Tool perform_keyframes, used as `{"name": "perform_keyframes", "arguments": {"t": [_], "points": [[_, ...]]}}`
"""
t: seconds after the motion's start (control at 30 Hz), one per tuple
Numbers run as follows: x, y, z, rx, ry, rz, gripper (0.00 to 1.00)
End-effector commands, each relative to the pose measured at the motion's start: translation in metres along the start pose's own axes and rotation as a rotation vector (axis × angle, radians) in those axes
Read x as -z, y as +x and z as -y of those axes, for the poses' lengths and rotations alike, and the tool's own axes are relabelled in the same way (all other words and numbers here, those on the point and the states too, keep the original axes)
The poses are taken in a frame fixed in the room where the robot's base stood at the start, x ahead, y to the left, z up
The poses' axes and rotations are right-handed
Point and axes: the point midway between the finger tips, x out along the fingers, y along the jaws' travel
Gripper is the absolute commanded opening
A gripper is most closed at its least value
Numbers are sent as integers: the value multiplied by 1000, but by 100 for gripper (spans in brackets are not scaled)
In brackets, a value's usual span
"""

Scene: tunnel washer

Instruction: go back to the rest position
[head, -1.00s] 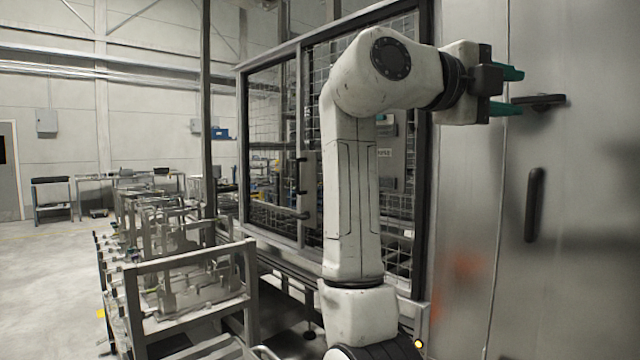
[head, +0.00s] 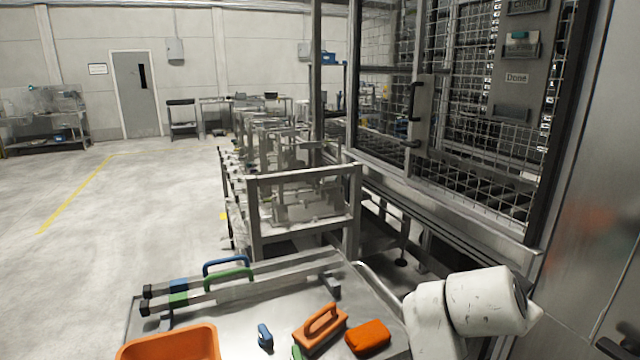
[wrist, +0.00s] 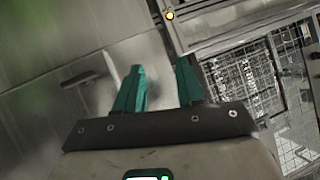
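My gripper (wrist: 160,90) shows in the wrist view with its two teal fingers spread apart and nothing between them. It is out of the head view, where only a white part of my arm shows at the lower right. In the wrist view a dark handle (wrist: 84,78) on the steel panel (wrist: 40,110) lies left of the fingers, apart from them. The mesh-windowed machine front (wrist: 255,80) is to their right.
In the head view a steel table (head: 290,295) in front holds an orange bin (head: 170,345), an orange brush (head: 320,328), an orange sponge (head: 368,337) and bars with blue and green handles. A metal rack (head: 300,205) stands behind it. The washer's caged front (head: 470,110) is at right. Open floor (head: 120,220) lies left.

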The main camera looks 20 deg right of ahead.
Motion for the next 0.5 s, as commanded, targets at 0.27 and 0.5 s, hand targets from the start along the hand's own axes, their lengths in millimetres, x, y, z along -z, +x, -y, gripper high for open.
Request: {"name": "perform_keyframes", "arguments": {"t": [0.27, 0.5], "points": [[-159, 11, -79, 118, -545, 352, 38], [-268, -20, -171, 294, -961, 653, 38]]}}
